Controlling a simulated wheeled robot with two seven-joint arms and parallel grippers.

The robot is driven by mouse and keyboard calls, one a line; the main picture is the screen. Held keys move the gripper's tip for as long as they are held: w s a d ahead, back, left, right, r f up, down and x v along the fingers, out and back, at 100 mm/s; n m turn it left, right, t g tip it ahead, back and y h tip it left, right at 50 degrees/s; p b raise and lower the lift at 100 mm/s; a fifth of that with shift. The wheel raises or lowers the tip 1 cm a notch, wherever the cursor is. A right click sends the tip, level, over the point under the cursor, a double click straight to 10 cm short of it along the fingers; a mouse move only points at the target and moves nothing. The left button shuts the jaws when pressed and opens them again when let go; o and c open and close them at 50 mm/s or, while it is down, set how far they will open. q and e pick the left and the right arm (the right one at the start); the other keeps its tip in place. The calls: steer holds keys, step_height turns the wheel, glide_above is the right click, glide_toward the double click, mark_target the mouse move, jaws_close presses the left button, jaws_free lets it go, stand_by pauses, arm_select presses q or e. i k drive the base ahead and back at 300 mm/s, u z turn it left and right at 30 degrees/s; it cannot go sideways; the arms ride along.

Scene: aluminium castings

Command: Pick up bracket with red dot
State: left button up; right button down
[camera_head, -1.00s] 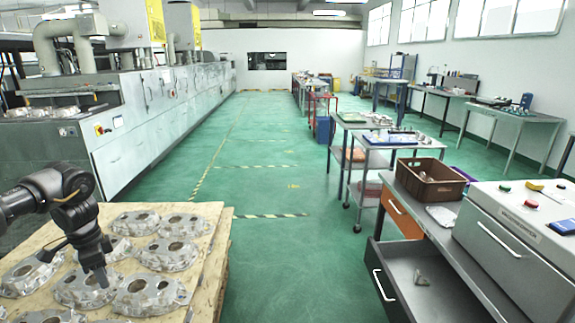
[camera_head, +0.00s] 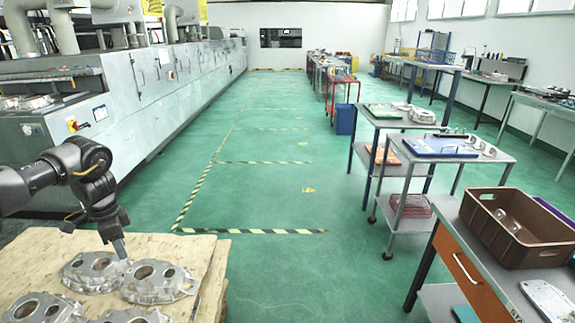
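Several silvery aluminium castings lie on a wooden board at the lower left, among them one casting (camera_head: 76,284) at the left and another casting (camera_head: 178,288) beside it. I see no red dot on any of them. My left gripper (camera_head: 120,250) points down over the gap between these two castings, at their far edges. I cannot tell whether it touches them. Its fingers show as one narrow tip, so its opening is unclear, and nothing shows held in it. My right gripper is out of view.
The wooden board (camera_head: 208,255) is bare at its far and right sides. At the right stand a brown crate (camera_head: 542,250) with shiny parts inside and a cart with a blue tray (camera_head: 425,146). A long grey machine (camera_head: 120,125) lines the left. Green floor between is clear.

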mark_target(515, 228)
steer(key=i, duration=2.85)
steer(key=z, duration=4.25)
